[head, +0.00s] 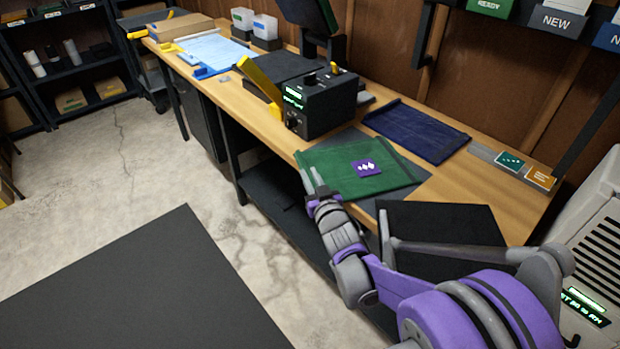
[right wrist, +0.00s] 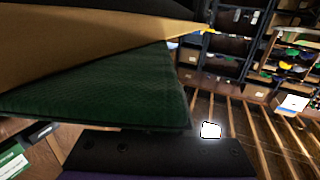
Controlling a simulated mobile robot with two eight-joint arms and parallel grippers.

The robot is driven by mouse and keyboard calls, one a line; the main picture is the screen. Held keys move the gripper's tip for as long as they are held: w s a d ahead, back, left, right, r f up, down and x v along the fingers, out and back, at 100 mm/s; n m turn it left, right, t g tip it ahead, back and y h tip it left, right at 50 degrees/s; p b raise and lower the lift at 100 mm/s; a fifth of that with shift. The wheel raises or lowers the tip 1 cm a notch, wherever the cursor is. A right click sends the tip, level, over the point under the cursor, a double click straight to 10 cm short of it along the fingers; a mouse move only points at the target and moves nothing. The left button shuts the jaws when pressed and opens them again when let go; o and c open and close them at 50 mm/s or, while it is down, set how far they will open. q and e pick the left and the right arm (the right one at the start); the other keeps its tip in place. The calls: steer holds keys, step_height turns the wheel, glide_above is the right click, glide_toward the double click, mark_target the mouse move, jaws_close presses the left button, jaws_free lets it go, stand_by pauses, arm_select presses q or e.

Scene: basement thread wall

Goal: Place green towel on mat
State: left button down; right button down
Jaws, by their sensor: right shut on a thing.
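The green towel (head: 325,160) with a purple patch lies flat on the wooden bench. A dark grey mat (head: 366,206) shows past its edges, and the towel covers most of it. A black mat-like sheet (head: 450,215) lies at the bench's front right, partly behind my arm. My right gripper (head: 309,181) is at the towel's front left edge, shut on it. In the right wrist view the green towel (right wrist: 100,90) fills the left middle, above a dark finger. The exact grip is hard to see. My left gripper is not in view.
A dark blue towel (head: 415,130) lies behind the green one. A black device (head: 320,103) with a yellow lever stands to its left. The wooden bench (head: 480,190) is bare at right. A white machine (head: 590,240) stands at far right.

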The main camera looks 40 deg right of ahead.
steer(key=c, duration=0.8)
jaws_free()
steer(key=shift+s+r, duration=0.15)
steer(key=f+p+v, duration=0.1)
steer(key=p+v, duration=0.1)
steer(key=v, duration=1)
steer(key=s+a+f+n+g+y, duration=0.1)
steer(key=s+a+f+g+y, duration=0.1)
steer(key=s+a+f+g, duration=0.2)
steer(key=s+a+f+n+g+y, duration=0.2)
steer(key=s+a+f+g, duration=0.3)
steer(key=s+a+g, duration=0.3)
steer(key=s+a+y, duration=0.1)
steer(key=s+a, duration=0.2)
steer(key=a, duration=0.1)
steer(key=shift+s+n, duration=0.3)
steer(key=shift+s, duration=0.1)
